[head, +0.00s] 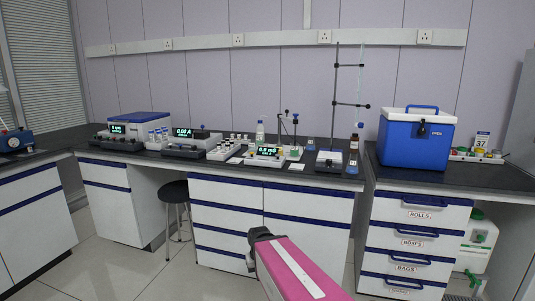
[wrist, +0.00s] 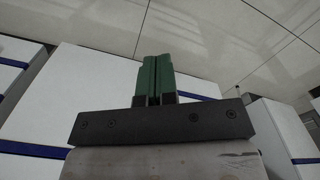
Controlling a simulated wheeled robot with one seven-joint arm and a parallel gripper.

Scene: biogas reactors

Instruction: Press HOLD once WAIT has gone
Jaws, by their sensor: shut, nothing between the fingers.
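My gripper (wrist: 157,80) has two green fingers pressed together with nothing between them, seen in the wrist view above the floor and white cabinet fronts. In the head view my arm reaches in low at the front, well short of the bench and below its top. Several instruments with lit displays stand on the bench: a left one (head: 117,129), a middle one (head: 183,133) reading about 0.00 A, and a right one (head: 268,151). A small unit with coloured buttons (head: 478,155) stands at the far right. I cannot read WAIT or HOLD anywhere.
A blue cool box (head: 416,142) stands on the right bench above drawers labelled ROLLS, BOXES and BAGS. A stand with clamps (head: 337,105), bottles and small vials crowd the middle bench. A black stool (head: 175,193) stands under the bench. The floor in front is clear.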

